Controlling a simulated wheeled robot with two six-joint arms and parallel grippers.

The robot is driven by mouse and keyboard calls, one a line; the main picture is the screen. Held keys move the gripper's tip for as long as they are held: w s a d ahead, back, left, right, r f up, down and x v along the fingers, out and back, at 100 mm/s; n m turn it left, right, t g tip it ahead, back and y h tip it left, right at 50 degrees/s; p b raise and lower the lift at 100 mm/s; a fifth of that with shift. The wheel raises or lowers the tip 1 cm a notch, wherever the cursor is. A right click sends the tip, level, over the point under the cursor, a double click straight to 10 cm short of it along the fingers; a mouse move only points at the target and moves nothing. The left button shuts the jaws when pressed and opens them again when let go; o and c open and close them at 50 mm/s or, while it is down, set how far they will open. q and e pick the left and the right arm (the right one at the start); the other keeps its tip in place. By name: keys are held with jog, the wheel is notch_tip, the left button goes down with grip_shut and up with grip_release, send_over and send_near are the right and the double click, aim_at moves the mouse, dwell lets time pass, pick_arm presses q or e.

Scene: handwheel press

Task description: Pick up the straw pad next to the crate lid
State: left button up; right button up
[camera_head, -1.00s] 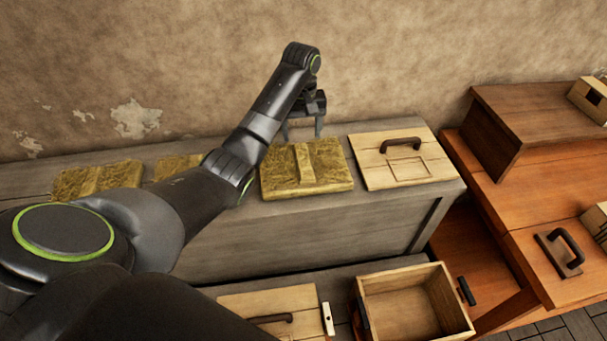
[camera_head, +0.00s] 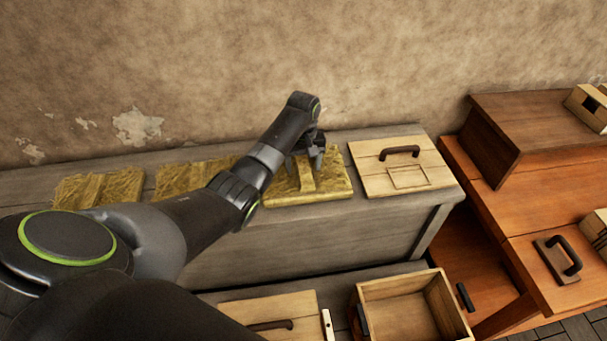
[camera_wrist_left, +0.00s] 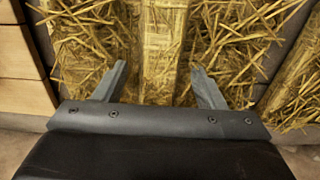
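The straw pad (camera_head: 331,181) lies on the grey bench, just left of the crate lid (camera_head: 430,173), which is pale wood with a dark handle. A wooden strip runs across the middle of the pad. My left gripper (camera_head: 305,166) is low over the pad. In the left wrist view its two fingers (camera_wrist_left: 157,80) are apart, one on each side of the wooden strip (camera_wrist_left: 163,45). I cannot tell whether they touch the straw. My arm hides the pad's left part in the head view. My right gripper is not in view.
Two more straw pads lie farther left on the grey bench (camera_head: 300,246), one at the far left (camera_head: 100,188) and one (camera_head: 178,178) partly behind my arm. An open wooden crate (camera_head: 400,318) stands below in front. A reddish wooden table (camera_head: 545,225) stands at the right.

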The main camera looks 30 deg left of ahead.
pick_arm(q)
jog(key=c, duration=0.9)
jog(key=shift+c, duration=1.3)
jog(key=shift+r, duration=0.15)
